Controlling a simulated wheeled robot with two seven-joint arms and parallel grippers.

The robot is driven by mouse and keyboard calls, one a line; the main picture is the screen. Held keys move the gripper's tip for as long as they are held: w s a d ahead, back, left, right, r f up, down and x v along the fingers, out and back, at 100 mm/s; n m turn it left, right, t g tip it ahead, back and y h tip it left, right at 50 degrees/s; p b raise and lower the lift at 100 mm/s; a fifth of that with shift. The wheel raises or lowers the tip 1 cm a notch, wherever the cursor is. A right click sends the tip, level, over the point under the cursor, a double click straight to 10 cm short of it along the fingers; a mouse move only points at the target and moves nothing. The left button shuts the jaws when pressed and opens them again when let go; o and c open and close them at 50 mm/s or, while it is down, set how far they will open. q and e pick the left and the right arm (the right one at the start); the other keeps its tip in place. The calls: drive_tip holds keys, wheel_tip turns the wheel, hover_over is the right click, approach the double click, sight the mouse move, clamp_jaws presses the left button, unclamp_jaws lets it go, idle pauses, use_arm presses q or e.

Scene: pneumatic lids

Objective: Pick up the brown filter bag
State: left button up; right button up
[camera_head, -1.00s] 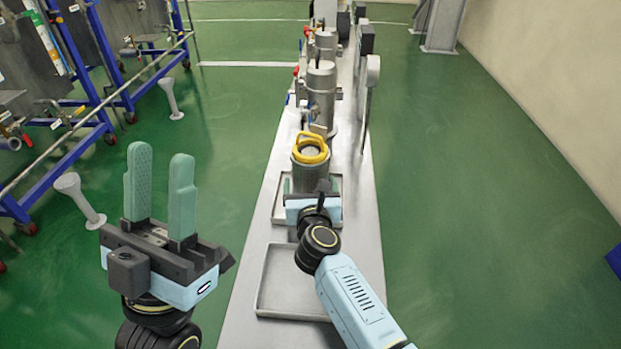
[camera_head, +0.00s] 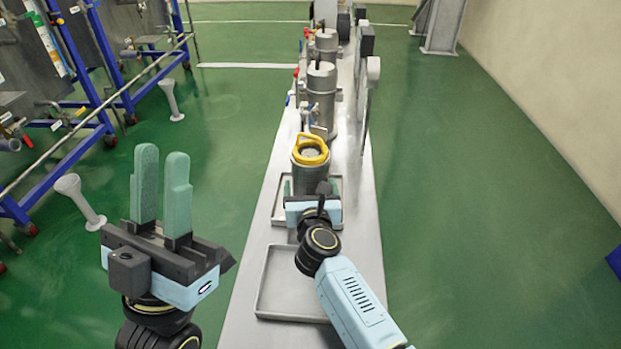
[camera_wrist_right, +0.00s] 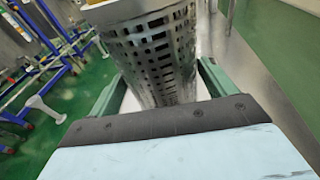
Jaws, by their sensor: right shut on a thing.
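A perforated grey metal cylinder (camera_head: 309,177) with a yellow ring handle (camera_head: 310,150) on top stands upright on the bench in the head view. In the right wrist view the cylinder (camera_wrist_right: 155,60) fills the middle, between the green fingers. My right gripper (camera_head: 313,190) is shut on it from the near side; its fingers are mostly hidden in the head view. My left gripper (camera_head: 161,170) is open and empty, fingers up, left of the bench. I cannot make out a brown filter bag in either view.
A long narrow steel bench (camera_head: 247,290) runs away from me. A shallow empty tray (camera_head: 262,295) lies at the front. Metal canisters (camera_head: 322,88) stand behind the cylinder. Blue-framed racks (camera_head: 95,85) are on the left. The green floor at right is clear.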

use_arm(q)
drive_tip(key=w+d+f+m+g+h, duration=0.1)
drive_tip(key=w+d+m+g, duration=0.1)
drive_tip(key=w, duration=0.1)
drive_tip(key=w+d+f+m+g+h, duration=0.1)
drive_tip(key=w+d+m+g, duration=0.1)
drive_tip(key=d, duration=0.1)
drive_tip(key=w+d+f+m+g+h, duration=0.1)
drive_tip(key=w+d+m+g, duration=0.1)
drive_tip(key=w+m, duration=0.1)
drive_tip(key=shift+w+d, duration=0.15)
drive_tip(key=shift+w, duration=0.15)
drive_tip(key=shift+c, duration=0.3)
drive_tip(key=m+g+y, duration=0.9)
drive_tip(key=m+y, duration=0.1)
approach(310, 136)
drive_tip(key=x, duration=1)
drive_tip(key=shift+w+f, duration=0.2)
drive_tip(key=shift+w, duration=0.05)
clamp_jaws()
